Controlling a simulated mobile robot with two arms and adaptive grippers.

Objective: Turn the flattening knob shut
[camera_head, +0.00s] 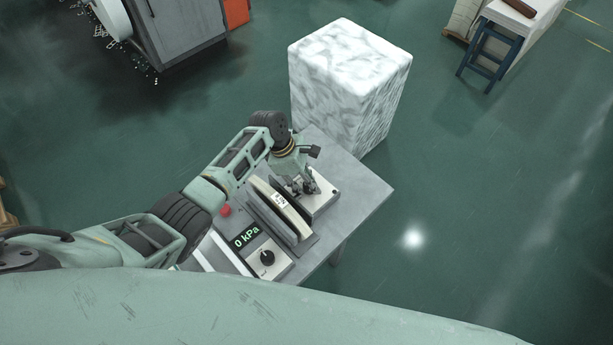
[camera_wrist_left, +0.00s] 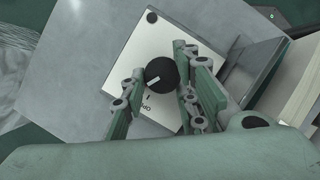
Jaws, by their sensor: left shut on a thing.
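A round black knob (camera_wrist_left: 161,73) with a white pointer line sits on a pale square panel (camera_wrist_left: 150,45) in the left wrist view. Partly covered lettering is printed below the knob. My left gripper (camera_head: 308,187) is at this panel on the far right side of the table in the head view. In the left wrist view its two fingers stand on either side of the knob, shut on it. The gripper hides most of the knob in the head view. My right gripper is in neither view.
Upright plates (camera_head: 281,211) stand close beside the gripped panel. A second black knob (camera_head: 267,257), a display reading 0 kPa (camera_head: 246,237) and a red button (camera_head: 225,210) are nearer me. A marbled block (camera_head: 345,85) stands behind the table. The table's right corner (camera_head: 365,190) is bare.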

